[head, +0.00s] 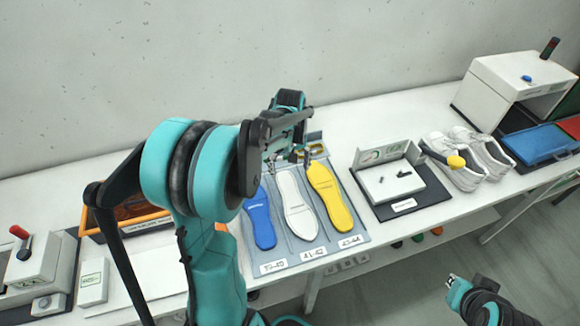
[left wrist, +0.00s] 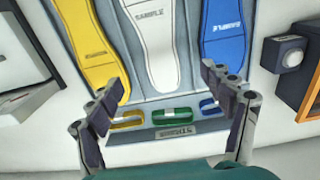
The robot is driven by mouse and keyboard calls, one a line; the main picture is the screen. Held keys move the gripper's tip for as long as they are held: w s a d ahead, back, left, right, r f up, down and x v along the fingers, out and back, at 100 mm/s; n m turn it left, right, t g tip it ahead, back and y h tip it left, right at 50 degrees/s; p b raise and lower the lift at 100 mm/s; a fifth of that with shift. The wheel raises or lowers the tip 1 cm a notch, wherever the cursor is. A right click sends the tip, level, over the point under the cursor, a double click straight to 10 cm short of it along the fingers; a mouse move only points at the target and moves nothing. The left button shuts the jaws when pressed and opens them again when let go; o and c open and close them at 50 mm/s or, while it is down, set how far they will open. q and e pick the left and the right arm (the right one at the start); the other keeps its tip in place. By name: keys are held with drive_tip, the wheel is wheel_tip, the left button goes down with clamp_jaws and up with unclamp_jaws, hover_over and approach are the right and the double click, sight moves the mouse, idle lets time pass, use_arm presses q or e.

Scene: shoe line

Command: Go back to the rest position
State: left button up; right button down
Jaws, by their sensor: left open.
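My left gripper (head: 288,150) is above the far end of a grey sample board (head: 352,240), with my teal arm reaching in from the left. In the left wrist view the gripper (left wrist: 163,88) has its two fingers spread wide with nothing between them. The board holds a blue insole (head: 260,220), a white insole (head: 296,208) and a yellow insole (head: 328,197). In the left wrist view small yellow (left wrist: 126,120), green (left wrist: 172,114) and blue (left wrist: 208,105) pieces lie at the board's end.
On the white table (head: 430,105), a black mat with a small white fixture (head: 390,182) and white shoes (head: 465,165) lie to the right of the board. A white box (head: 500,85) and a blue tray (head: 540,143) stand further right. An orange-edged bin (head: 150,222) is at left, partly behind my arm.

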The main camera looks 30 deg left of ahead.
use_arm(q)
drive_tip(key=shift+r, duration=0.35)
drive_tip(key=shift+d, duration=0.1)
drive_tip(key=s+d+r+m+t+b, duration=0.2)
drive_tip(key=s+d+m+t+b, duration=0.3)
drive_tip(key=s+d, duration=0.8)
drive_tip(key=d+m+t, duration=0.1)
drive_tip(key=m+t, duration=0.1)
drive_tip(key=m, duration=0.2)
drive_tip(key=shift+s+m, duration=0.4)
